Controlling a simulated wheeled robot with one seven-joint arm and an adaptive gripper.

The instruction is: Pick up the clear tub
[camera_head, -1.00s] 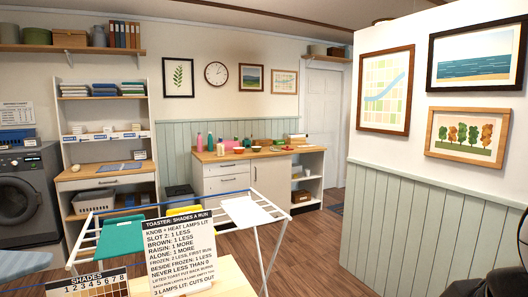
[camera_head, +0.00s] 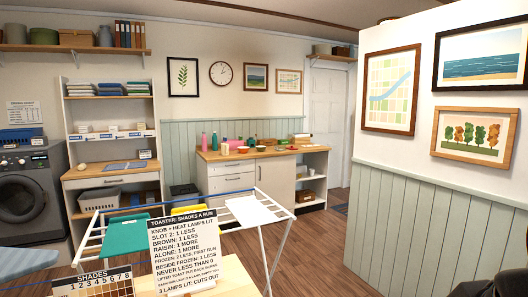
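I cannot pick out a clear tub anywhere in this view. Small items stand on the wooden-topped counter (camera_head: 262,154) at the back wall, among them bottles and bowls, too small to tell for certain. The shelving unit (camera_head: 112,179) on the left holds small pale items and a light grey basket (camera_head: 99,199); none of these reads clearly as a clear tub. My gripper is not in view.
A drying rack (camera_head: 243,211) with a green cloth (camera_head: 126,235) and a toaster sign (camera_head: 184,252) stand close in front. A washing machine (camera_head: 30,195) is at left. A dark object (camera_head: 478,288) fills the bottom right corner. Wooden floor (camera_head: 318,245) is open at centre right.

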